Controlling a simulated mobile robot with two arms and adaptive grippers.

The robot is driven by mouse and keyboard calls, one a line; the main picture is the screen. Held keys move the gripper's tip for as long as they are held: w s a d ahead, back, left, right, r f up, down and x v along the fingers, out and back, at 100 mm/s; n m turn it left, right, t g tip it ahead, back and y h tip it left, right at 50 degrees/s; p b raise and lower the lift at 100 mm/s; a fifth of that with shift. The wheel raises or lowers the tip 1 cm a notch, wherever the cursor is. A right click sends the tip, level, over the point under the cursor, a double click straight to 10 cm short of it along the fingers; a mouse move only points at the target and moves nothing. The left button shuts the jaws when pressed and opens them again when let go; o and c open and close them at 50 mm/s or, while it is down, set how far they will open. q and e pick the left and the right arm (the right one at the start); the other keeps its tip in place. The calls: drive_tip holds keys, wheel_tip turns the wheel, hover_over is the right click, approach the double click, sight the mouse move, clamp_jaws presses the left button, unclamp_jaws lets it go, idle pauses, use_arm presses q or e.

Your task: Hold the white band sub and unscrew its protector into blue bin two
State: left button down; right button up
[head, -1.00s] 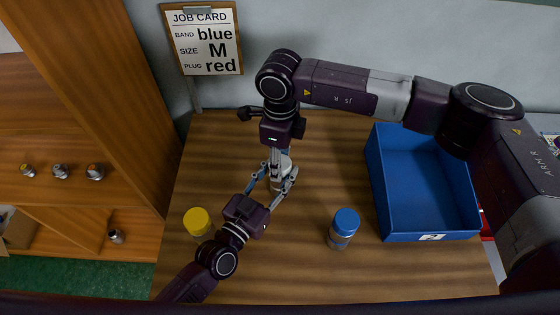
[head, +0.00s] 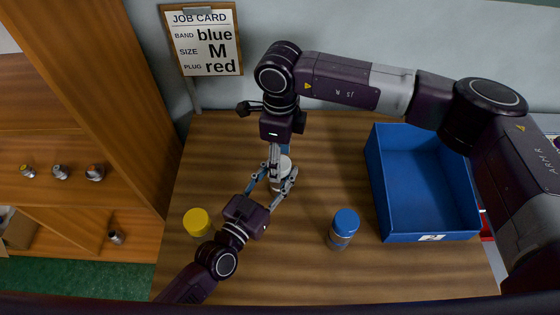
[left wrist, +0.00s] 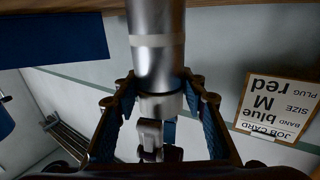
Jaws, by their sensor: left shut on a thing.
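The white band sub (left wrist: 156,50) is a grey metal cylinder with a pale band, upright on the table. In the head view it (head: 281,184) is partly hidden by the grippers. My left gripper (head: 282,181) is shut around its upper part; its blue-padded fingers (left wrist: 160,82) flank it in the left wrist view. A pale, narrower collar (left wrist: 160,104), perhaps the protector, shows at the sub's top end. My right gripper (head: 276,160) points down over that end; its finger opening is unclear. The blue bin two (head: 431,237) stands at right, its visible floor empty.
A yellow-capped item (head: 197,222) stands front left and a blue-capped item (head: 343,228) front centre. A job card (head: 204,40) hangs at the back. A wooden shelf (head: 80,205) with several small metal parts is at left. Table between sub and bin is clear.

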wheel_tip(320, 180, up, 3)
drive_tip(key=shift+c, duration=0.2)
wheel_tip(320, 180, up, 3)
drive_tip(key=m, duration=0.5)
drive_tip(key=shift+r+m, duration=0.1)
drive_tip(key=shift+m, duration=0.3)
drive_tip(key=shift+f, duration=3.95)
drive_tip(key=shift+c, duration=0.5)
drive_tip(key=c, duration=1.2)
drive_tip(key=shift+o, duration=0.2)
drive_tip(key=n, duration=0.6)
